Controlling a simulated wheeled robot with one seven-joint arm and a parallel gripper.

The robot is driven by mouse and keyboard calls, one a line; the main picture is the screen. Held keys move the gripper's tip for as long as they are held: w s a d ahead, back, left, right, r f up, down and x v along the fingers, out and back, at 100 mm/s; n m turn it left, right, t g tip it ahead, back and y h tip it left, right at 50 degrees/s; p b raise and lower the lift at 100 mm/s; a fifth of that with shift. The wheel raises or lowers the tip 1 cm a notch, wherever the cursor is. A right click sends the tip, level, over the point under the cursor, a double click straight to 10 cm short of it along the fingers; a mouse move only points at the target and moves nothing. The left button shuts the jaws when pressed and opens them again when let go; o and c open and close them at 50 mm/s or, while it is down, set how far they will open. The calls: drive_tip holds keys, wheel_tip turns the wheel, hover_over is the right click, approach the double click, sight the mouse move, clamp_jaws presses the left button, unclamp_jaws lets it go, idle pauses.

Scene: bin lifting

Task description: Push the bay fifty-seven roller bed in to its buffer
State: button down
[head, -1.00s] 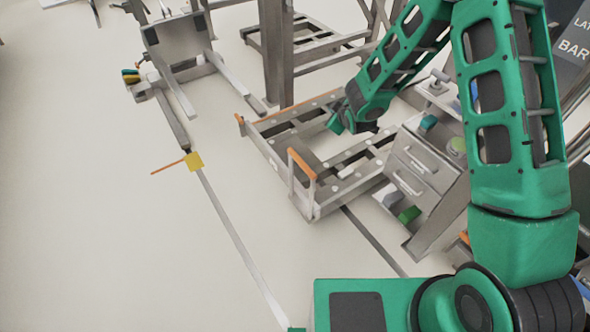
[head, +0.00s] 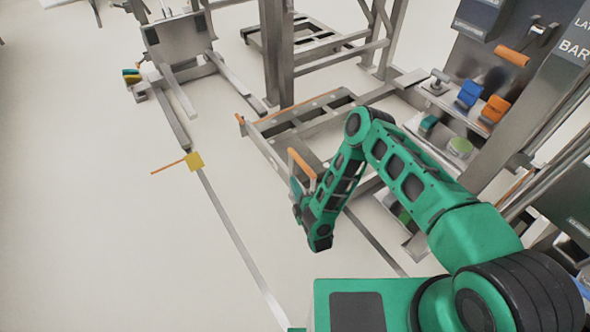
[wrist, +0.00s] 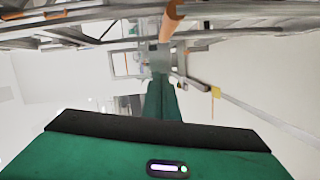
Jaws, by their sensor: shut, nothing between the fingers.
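The roller bed (head: 262,143) is a low steel frame on the floor in the middle of the head view. Its orange-topped push handle (head: 302,163) stands at the near end; an orange bar that looks like this handle (wrist: 172,20) is close at the top of the wrist view. My gripper (head: 296,188) is shut and empty, low beside the handle on its near left side. Its green fingers also show in the wrist view (wrist: 162,100). I cannot tell whether they touch the handle. My forearm hides much of the bed's right part. The buffer cannot be made out.
A steel post (head: 276,55) rises behind the bed. A wheeled steel lifter (head: 175,40) stands at the back left. A yellow tag (head: 195,161) marks a floor strip on the left. A bench shelf (head: 462,112) with coloured items is at right. The left floor is clear.

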drive_tip(key=w+f, duration=0.2)
drive_tip(key=w, duration=0.7)
drive_tip(key=shift+w+a+f, duration=0.15)
drive_tip(key=shift+w+a, duration=0.1)
drive_tip(key=shift+w, duration=0.15)
drive_tip(key=shift+n, duration=0.3)
